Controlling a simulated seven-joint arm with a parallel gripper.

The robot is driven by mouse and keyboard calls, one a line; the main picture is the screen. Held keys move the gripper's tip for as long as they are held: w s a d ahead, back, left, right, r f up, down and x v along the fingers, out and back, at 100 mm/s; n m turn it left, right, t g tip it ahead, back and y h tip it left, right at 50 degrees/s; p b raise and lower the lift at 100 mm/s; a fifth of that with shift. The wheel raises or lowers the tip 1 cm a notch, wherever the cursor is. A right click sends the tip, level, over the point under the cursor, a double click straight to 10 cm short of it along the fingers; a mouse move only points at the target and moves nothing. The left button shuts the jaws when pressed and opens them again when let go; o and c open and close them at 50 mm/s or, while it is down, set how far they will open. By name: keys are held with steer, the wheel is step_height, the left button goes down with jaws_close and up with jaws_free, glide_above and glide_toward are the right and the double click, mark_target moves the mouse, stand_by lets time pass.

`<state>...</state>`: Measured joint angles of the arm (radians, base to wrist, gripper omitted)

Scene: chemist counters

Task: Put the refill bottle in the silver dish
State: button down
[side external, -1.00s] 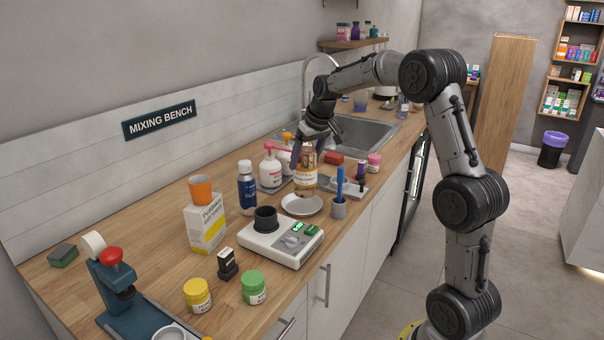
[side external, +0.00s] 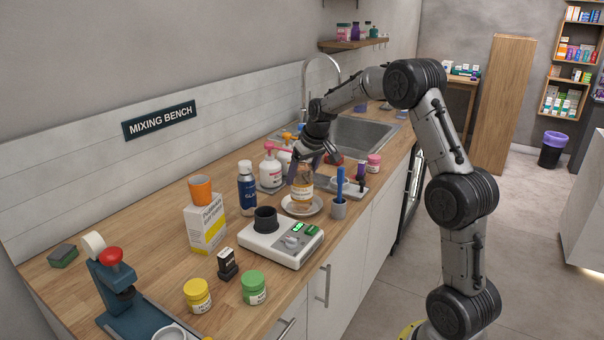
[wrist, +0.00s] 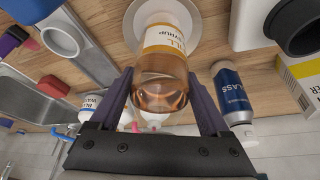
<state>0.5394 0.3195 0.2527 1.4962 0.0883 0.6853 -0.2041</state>
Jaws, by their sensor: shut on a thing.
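The refill bottle (side external: 302,188) is amber with a pale label and stands upright between my fingers. My gripper (side external: 305,170) is shut on its upper part from above. The dish (side external: 302,210), shallow, round and pale grey-white, is directly under the bottle. The bottle's base is within the dish rim in the side view; whether it bears fully on the dish is hard to tell. In the wrist view, my gripper (wrist: 160,88) has one finger on each side of the bottle (wrist: 162,65), with part of the dish (wrist: 196,38) beyond it.
A white balance (side external: 282,243) with a black cup stands in front of the dish. A blue bottle (side external: 247,188) and a pink-pump bottle (side external: 271,168) are to the left. A grey pot holding a blue item (side external: 339,208) is close on the right. The sink (side external: 360,140) lies behind.

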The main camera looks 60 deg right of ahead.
jaws_free()
steer(key=shift+r, duration=0.1)
steer(key=v, duration=1.2)
steer(key=s+a+r+n, duration=0.1)
steer(key=s+a, duration=0.2)
steer(key=a, duration=0.2)
steer(key=s+a+r, duration=0.2)
steer(key=a, duration=0.3)
steer(key=s+a+f+n+y, duration=0.1)
steer(key=s+a+f, duration=0.2)
steer(key=s+a, duration=0.4)
steer(key=s+a+f+n+t, duration=0.1)
steer(key=s+a+f, duration=0.3)
steer(key=s, duration=0.9)
steer(key=shift+s+a+n+y, duration=0.4)
steer(key=shift+a+n, duration=0.3)
steer(key=shift+a, duration=1.1)
